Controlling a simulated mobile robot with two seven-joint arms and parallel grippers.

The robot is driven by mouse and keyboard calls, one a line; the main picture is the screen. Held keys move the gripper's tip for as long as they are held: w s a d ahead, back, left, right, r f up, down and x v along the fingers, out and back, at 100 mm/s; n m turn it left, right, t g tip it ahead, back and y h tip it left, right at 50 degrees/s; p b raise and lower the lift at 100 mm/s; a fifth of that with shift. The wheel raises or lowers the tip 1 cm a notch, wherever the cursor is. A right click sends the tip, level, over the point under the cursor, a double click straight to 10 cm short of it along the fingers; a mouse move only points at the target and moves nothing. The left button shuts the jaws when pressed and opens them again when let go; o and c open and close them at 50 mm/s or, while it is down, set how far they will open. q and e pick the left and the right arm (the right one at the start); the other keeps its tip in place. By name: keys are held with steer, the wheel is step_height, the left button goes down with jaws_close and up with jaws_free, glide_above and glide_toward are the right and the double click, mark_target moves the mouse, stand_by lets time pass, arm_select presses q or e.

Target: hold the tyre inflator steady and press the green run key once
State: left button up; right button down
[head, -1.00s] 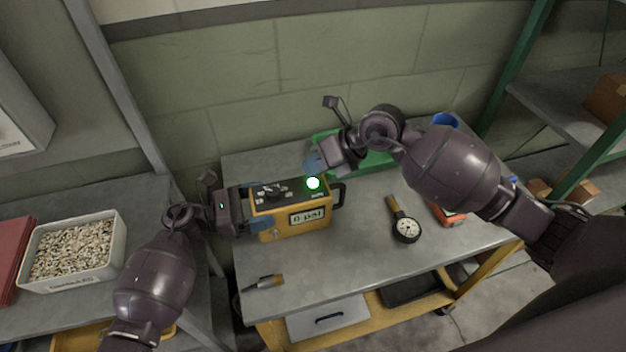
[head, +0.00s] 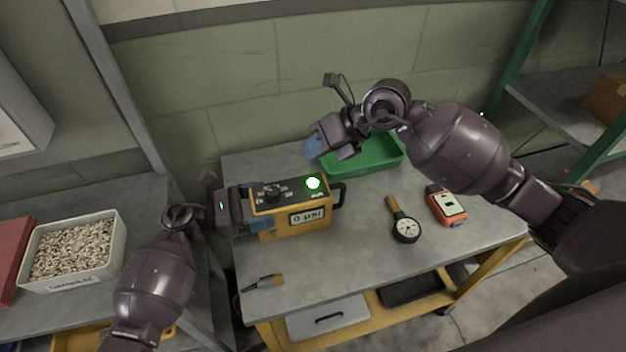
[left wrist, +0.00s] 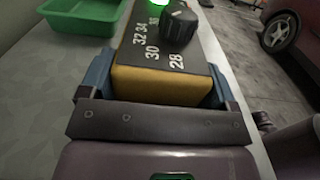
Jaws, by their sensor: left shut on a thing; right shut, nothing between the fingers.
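The yellow tyre inflator (head: 290,215) stands upright on the grey bench, its front display reading 0 psi. Its dark top carries a black dial (head: 272,192) with numbers, and the green run key (head: 313,183) glows brightly at the right end. My left gripper (head: 249,208) is shut on the inflator's left end. In the left wrist view the blue fingers sit on both sides of the inflator (left wrist: 165,86), with the dial and part of the green glow beyond. My right gripper (head: 311,150) is shut and empty, above and behind the key, apart from it.
A green tray (head: 365,158) lies behind the inflator. A round gauge (head: 406,230), an orange device (head: 447,205) and a brush (head: 264,283) lie on the bench. A white bin of small pale pieces (head: 118,245) stands on the left table. The bench's front middle is clear.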

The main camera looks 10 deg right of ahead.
arm_select(q)
steer(key=o, duration=1.4)
